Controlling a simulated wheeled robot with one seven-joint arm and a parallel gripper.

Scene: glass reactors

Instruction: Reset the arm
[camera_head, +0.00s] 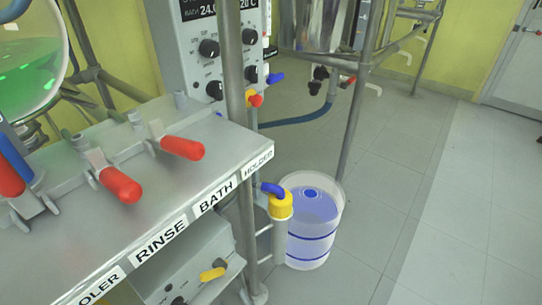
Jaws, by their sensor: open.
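Neither my arm nor my gripper shows in the head view. The grey bench top (205,165) fills the left side, with labels along its front edge that include RINSE, BATH and HOLDER. Red-handled valves stand on it, one nearer (120,185) and one farther back (183,148). A yellow-capped tube with a blue handle (281,204) stands upright beside the bench corner, by the HOLDER label. A translucent bucket with blue liquid (312,215) stands on the floor just behind it.
A metal post (236,60) rises at the bench edge. A control box with knobs (200,50) stands behind. A glass vessel with green liquid (28,70) is at upper left. A blue hose (298,118) runs behind. The grey floor (440,220) at right is clear.

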